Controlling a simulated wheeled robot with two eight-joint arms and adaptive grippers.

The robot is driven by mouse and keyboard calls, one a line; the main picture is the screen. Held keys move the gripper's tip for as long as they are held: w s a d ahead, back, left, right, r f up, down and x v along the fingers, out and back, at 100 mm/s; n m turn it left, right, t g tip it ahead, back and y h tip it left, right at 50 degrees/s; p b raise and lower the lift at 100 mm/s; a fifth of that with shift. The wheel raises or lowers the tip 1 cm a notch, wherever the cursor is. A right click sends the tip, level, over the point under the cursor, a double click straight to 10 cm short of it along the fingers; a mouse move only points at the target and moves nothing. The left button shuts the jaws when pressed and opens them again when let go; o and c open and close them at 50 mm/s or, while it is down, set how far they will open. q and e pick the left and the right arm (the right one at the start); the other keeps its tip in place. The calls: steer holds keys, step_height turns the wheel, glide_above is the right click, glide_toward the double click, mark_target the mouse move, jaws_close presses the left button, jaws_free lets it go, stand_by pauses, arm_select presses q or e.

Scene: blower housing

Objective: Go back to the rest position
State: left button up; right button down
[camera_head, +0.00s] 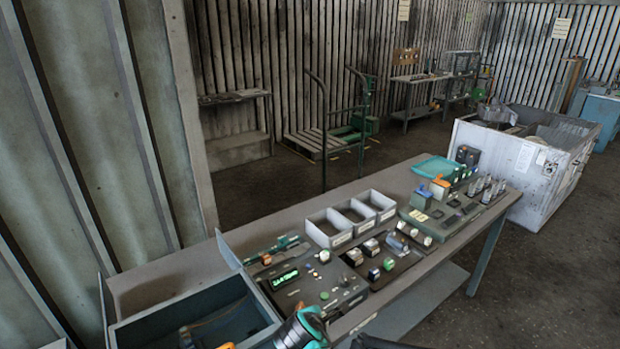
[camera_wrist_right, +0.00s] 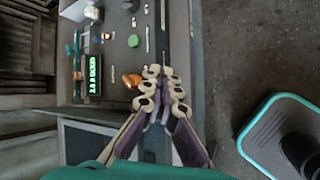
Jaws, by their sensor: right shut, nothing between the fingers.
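My right gripper (camera_wrist_right: 161,75) shows in the wrist view. Its pale, purple-lined fingers are together with nothing between them, above the front edge of the workbench (camera_wrist_right: 187,50). A small orange item (camera_wrist_right: 132,80) lies just left of the fingertips, apart from them as far as I can see. In the head view a teal and black shape cuts into the bottom edge near the bench front; I cannot tell whether it is part of my arm or a tool. My left gripper is not in view.
The workbench (camera_head: 440,260) holds a blue bin (camera_head: 150,335), grey open boxes (camera_head: 330,228), a lit green display (camera_head: 285,278), small parts and a teal tray (camera_head: 437,167). A white crate (camera_head: 520,165) stands beyond its far end. The floor (camera_head: 540,270) to the right is clear.

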arm_select(q)
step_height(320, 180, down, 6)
steer(key=b, duration=0.6)
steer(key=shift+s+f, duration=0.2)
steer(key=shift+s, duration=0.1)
arm_select(e)
steer(key=s+d+f+m+g+y, duration=0.1)
steer(key=s+d+m+y, duration=0.1)
steer(key=s+d+m, duration=1.2)
steer(key=s+m, duration=0.3)
steer(key=m, duration=0.3)
steer(key=shift+s+d+f+m+y, duration=0.3)
steer(key=shift+s+f+m, duration=0.05)
steer(key=shift+f+m, duration=0.05)
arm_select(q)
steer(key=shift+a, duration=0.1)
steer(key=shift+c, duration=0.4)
